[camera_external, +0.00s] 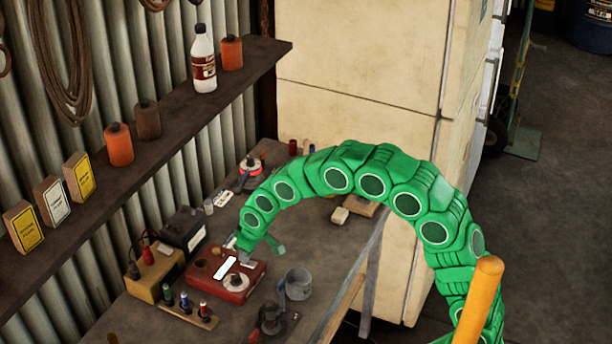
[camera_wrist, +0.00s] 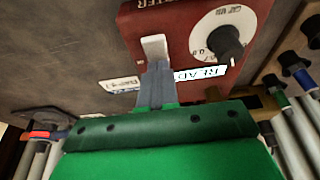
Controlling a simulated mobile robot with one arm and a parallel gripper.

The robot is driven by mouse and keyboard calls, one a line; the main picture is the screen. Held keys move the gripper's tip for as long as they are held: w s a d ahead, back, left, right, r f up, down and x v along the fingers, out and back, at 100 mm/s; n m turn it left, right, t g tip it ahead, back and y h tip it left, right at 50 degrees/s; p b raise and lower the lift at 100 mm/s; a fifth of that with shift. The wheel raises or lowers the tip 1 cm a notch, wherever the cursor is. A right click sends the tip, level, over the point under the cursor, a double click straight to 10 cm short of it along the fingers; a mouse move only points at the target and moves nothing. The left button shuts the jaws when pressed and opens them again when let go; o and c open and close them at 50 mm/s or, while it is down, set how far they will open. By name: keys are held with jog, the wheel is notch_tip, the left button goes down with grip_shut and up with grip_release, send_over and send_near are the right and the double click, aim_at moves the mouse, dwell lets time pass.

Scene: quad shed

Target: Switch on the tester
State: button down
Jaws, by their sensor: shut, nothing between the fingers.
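The tester is a red box (camera_external: 228,292) on the bench, also at the top of the wrist view (camera_wrist: 172,22). It has a round white dial (camera_wrist: 210,25) with a black knob and a bright white display strip (camera_external: 225,268). In the wrist view the strip (camera_wrist: 201,73) carries letters that seem to start "READ". A pale tab, seemingly a switch lever (camera_wrist: 153,46), stands at the box's edge. My gripper (camera_external: 244,256) is shut and empty over the tester's back edge. In the wrist view its fingertips (camera_wrist: 158,72) are right at the tab; I cannot tell whether they touch.
A yellow box (camera_external: 150,285) and a dark battery-like box (camera_external: 185,232) stand left of the tester. A rack with several coloured plugs (camera_external: 188,308) lies in front, and a grey mug (camera_external: 297,284) stands to the right. A shelf (camera_external: 165,150) runs along the wall above.

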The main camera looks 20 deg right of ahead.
jog(key=shift+s+d+f, duration=0.15)
jog(key=shift+s+d, duration=0.55)
jog(key=shift+d, duration=0.05)
jog(key=shift+r, duration=0.5)
jog(key=v, duration=1.3)
jog(key=shift+w+a+r, duration=0.1)
jog(key=shift+a, duration=0.05)
jog(key=shift+w+a+r, duration=0.2)
jog(key=shift+w+a, duration=0.2)
jog(key=shift+a, duration=0.1)
jog(key=shift+f, duration=0.1)
